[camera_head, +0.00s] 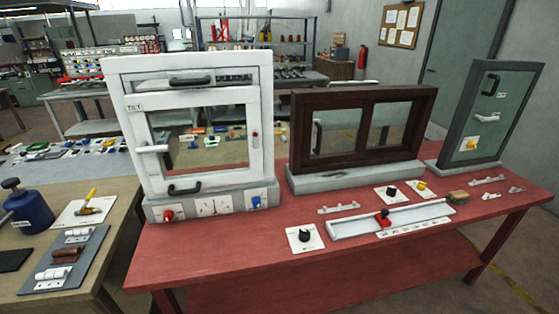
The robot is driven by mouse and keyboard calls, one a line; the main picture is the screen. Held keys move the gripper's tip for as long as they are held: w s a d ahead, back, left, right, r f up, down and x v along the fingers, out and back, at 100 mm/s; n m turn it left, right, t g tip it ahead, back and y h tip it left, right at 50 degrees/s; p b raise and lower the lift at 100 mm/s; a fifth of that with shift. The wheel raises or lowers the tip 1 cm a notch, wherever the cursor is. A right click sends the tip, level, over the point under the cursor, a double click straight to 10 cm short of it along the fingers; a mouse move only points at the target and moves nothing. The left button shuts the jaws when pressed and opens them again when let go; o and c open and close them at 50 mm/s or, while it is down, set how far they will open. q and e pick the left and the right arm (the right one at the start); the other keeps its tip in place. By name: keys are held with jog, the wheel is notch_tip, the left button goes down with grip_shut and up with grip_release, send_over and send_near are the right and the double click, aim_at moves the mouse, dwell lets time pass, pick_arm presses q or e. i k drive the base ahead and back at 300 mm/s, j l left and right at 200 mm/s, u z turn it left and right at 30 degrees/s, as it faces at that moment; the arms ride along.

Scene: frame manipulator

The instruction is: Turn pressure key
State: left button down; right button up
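I cannot tell for sure which part is the pressure key. The base (237,208) of the white window frame (117,112) carries a red knob (168,214) at its left and a blue knob (256,200) at its right. A white dial with a needle (212,207) sits between them. The small labels are too small to read. Other turnable parts are a black knob (304,235) on a white plate, a second black knob (391,190), a yellow knob (422,185) and a yellow key-like part (473,145) on the grey door panel. Neither of my grippers is in view.
The red table (230,258) has clear room along its front left. A rail with a red slider (383,218) lies front right. A dark brown window frame (362,94) stands in the middle, the grey door panel (497,108) at right. A blue canister (27,211) stands left.

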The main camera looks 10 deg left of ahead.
aim_at(256, 201)
jog(key=j+u, duration=0.2)
jog(key=u, duration=0.15)
jog(key=j+u, duration=0.2)
jog(key=u, duration=0.2)
jog(key=i+j+u, duration=0.1)
jog(key=u, duration=0.25)
